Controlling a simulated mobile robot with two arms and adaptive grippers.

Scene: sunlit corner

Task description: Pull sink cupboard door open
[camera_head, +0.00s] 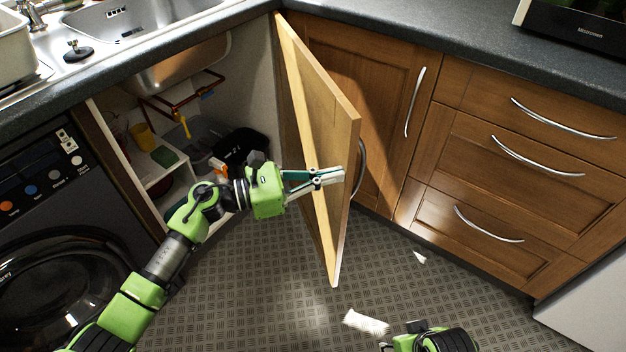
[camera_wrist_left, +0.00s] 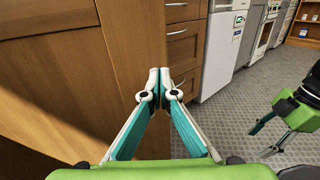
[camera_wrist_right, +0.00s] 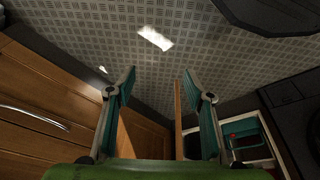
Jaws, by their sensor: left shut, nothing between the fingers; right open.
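The sink cupboard door (camera_head: 318,130) stands wide open in the head view, swung out from the cupboard (camera_head: 215,110) below the sink. Its plain inner face is toward the cupboard opening, and part of its curved handle (camera_head: 361,168) shows past its outer side. My left gripper (camera_head: 336,177) is shut and empty at the door's inner face, near its free edge; contact is unclear. Its closed tips also show in the left wrist view (camera_wrist_left: 159,80), beside wood panels. My right gripper (camera_wrist_right: 158,78) is open and empty, low over the floor; only part shows in the head view.
Inside the cupboard are a yellow cup (camera_head: 143,136), a white shelf unit (camera_head: 150,170) and pipes. A washing machine (camera_head: 60,240) stands left. A closed cupboard door (camera_head: 385,100) and drawers (camera_head: 510,180) are right. The patterned floor (camera_head: 270,290) has free room in front.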

